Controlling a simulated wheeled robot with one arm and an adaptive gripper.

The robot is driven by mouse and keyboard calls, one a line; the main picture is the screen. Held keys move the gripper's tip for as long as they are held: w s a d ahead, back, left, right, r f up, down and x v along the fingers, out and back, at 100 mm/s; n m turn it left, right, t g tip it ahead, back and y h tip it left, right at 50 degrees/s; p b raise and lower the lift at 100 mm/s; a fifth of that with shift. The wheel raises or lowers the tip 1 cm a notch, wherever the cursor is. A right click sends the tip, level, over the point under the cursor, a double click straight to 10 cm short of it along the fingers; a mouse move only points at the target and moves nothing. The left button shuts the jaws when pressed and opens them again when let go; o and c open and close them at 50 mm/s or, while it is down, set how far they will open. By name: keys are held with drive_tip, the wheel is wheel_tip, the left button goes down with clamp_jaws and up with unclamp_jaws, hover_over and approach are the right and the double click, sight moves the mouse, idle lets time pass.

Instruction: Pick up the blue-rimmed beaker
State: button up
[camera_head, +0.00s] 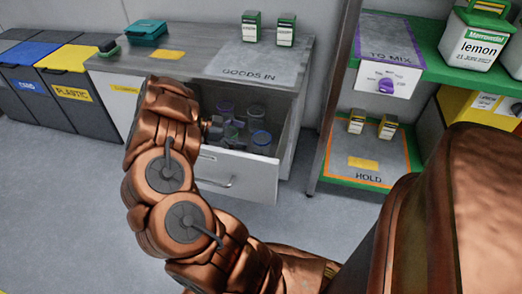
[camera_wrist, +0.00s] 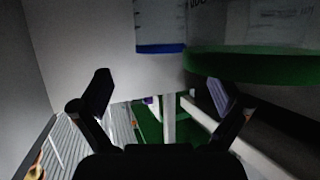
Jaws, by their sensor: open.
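The blue-rimmed beaker (camera_head: 261,139) stands at the right of the open drawer in the head view. In the wrist view, a clear beaker with a blue band (camera_wrist: 160,48) shows at the top, above and between the fingers in the picture. My gripper (camera_wrist: 160,97) is open, with its two dark fingers apart and nothing between them. In the head view my gripper (camera_head: 213,131) is at the left part of the drawer, partly hidden by my arm. It is left of the blue-rimmed beaker.
A green-rimmed container (camera_wrist: 250,66) is right beside the blue-banded beaker in the wrist view. The drawer walls are close around. The counter (camera_head: 190,62) lies above, and the HOLD shelf (camera_head: 368,169) is to the right.

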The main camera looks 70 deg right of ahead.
sight(260, 137)
drive_tip(key=shift+b+x, duration=1.15)
drive_tip(key=shift+x, duration=1.95)
drive_tip(key=shift+d+r, duration=0.1)
drive_tip(key=shift+r, duration=0.05)
drive_tip(key=c, duration=1.3)
